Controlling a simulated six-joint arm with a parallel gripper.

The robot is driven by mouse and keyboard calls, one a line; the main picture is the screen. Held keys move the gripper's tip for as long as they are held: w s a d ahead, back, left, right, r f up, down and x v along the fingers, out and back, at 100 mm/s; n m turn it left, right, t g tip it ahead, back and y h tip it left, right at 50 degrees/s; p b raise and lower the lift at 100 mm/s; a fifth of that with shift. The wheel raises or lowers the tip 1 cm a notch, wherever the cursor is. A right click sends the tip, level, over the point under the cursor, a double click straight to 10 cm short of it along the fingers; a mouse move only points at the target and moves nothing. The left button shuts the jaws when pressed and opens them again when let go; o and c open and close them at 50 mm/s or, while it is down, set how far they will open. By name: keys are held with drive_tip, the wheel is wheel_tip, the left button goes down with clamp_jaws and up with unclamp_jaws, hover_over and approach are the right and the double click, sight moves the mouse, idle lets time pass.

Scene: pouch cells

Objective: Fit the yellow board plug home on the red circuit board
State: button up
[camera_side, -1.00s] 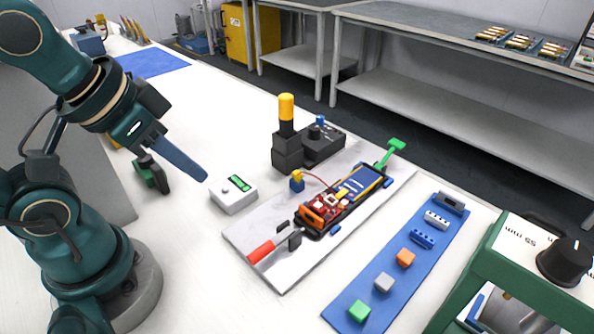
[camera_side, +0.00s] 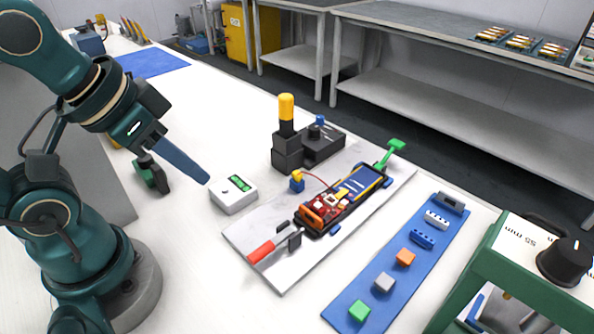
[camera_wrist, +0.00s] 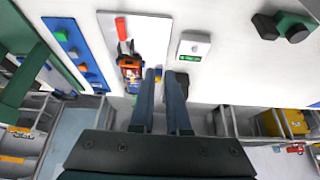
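The yellow board plug (camera_side: 297,174) sits on a small blue holder (camera_side: 297,186), with a thin red wire running from it toward the pack. The red circuit board (camera_side: 318,207) lies at the near end of the pack in a black tray, beside an orange part (camera_side: 311,217). My gripper (camera_side: 207,181) hangs in the air left of the white meter, well apart from the plug. In the wrist view my gripper (camera_wrist: 159,73) shows two blue fingers with a gap and nothing held. A small yellow and blue patch shows between them, probably the plug and holder. The plug's underside is hidden.
A white meter box (camera_side: 234,194) stands between my gripper and the plate. A black fixture with a yellow-topped post (camera_side: 286,108) rises behind the plug. A red-handled clamp (camera_side: 261,251) and green handle (camera_side: 396,144) flank the pack. A blue strip (camera_side: 338,310) bears small blocks.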

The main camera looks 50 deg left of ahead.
drive_tip(key=o, duration=0.5)
drive_tip(key=shift+w+r, duration=0.15)
drive_tip(key=shift+r, duration=0.2)
drive_tip(key=w+r, duration=0.3)
drive_tip(key=w, duration=0.1)
drive_tip(key=g, duration=0.4)
hover_over(297, 173)
drive_tip(key=f, duration=1)
drive_tip(key=shift+s+f, duration=0.15)
drive_tip(key=shift+s, duration=0.15)
drive_tip(key=shift+w+f, duration=0.15)
drive_tip(key=shift+f, duration=1.15)
drive_tip(key=shift+w+f, duration=0.1)
drive_tip(key=shift+f, duration=1.2)
clamp_jaws()
drive_tip(key=shift+r, duration=3)
